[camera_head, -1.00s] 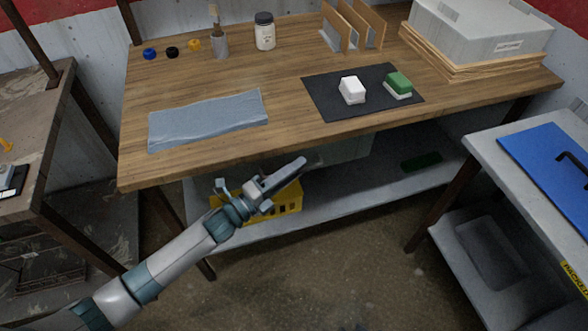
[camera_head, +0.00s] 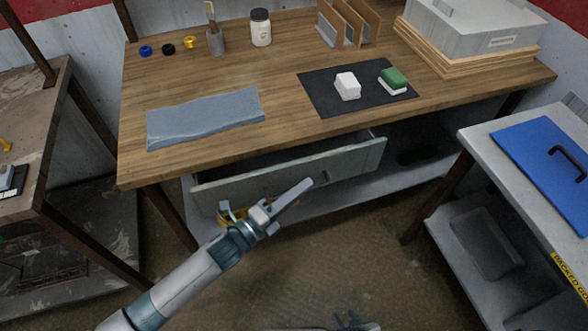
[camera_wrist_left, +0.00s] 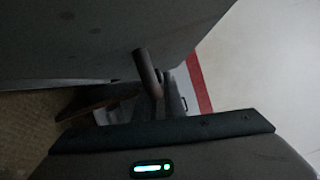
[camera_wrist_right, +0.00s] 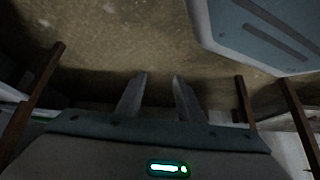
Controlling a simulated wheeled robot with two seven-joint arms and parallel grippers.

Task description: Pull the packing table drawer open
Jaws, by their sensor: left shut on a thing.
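The packing table drawer (camera_head: 350,165) has a grey-green front and hangs out from under the wooden packing table (camera_head: 180,80). A dark gap shows between its top edge and the tabletop. My left gripper (camera_head: 304,188) is at the drawer front, shut on the drawer handle, which is mostly hidden by the fingers. In the left wrist view the grey drawer front (camera_wrist_left: 90,35) fills the upper left, close to the fingers (camera_wrist_left: 148,75). My right gripper (camera_head: 355,323) is low at the bottom edge; its fingers stand apart and empty in the right wrist view (camera_wrist_right: 158,95).
A grey-blue cloth (camera_head: 205,117), a black mat (camera_head: 320,100) with a white block and a green-and-white block, and a jar (camera_head: 260,28) are on the tabletop. A side table with a blue panel (camera_head: 545,150) stands at right. The floor in front (camera_head: 330,260) is clear.

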